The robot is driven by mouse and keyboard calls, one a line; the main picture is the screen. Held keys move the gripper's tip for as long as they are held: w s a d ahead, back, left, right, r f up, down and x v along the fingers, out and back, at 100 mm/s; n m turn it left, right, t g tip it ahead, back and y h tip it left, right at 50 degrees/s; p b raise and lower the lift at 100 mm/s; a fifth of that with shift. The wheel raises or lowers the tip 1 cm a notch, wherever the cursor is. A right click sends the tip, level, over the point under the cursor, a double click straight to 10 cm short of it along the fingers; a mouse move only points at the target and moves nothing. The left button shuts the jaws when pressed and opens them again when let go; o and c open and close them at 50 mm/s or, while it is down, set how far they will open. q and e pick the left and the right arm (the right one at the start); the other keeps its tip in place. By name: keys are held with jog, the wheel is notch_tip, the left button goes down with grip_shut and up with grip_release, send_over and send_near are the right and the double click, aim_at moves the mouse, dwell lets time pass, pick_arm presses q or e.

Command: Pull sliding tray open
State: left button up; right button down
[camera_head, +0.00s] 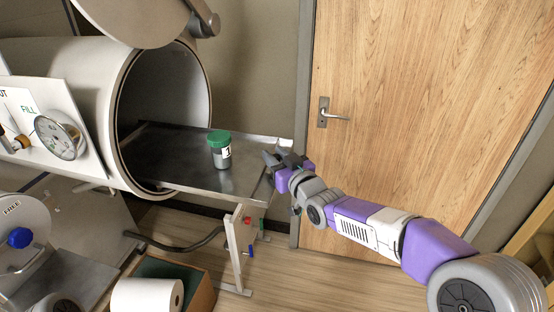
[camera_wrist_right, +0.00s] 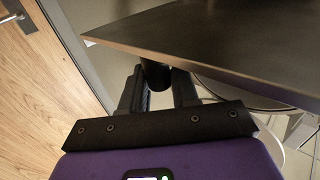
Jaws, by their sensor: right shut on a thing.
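The sliding tray (camera_head: 190,172) is a grey metal sheet that sticks out of the round mouth of a large white cylinder (camera_head: 95,80). My right gripper (camera_head: 277,160) is at the tray's outer right end. In the right wrist view the fingers (camera_wrist_right: 158,90) are shut on a dark post-like handle (camera_wrist_right: 155,74) under the tray's corner, and the tray's edge (camera_wrist_right: 200,45) runs above them. The handle is mostly hidden in the head view. My left gripper is not in view.
A wooden door with a lever handle (camera_head: 333,115) stands behind my right arm. A round hatch door (camera_head: 140,15) hangs open above the cylinder. A gauge panel (camera_head: 58,135) is at the left. A white stand (camera_head: 236,245), a box (camera_head: 200,290) and a white roll (camera_head: 147,296) are below the tray.

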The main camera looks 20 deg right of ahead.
jog(key=shift+d, duration=0.15)
jog(key=c, duration=1)
grip_release()
jog(key=shift+s, duration=0.1)
jog(key=v, duration=0.7)
jog(key=shift+s+p, duration=0.25)
jog(key=shift+p, duration=0.05)
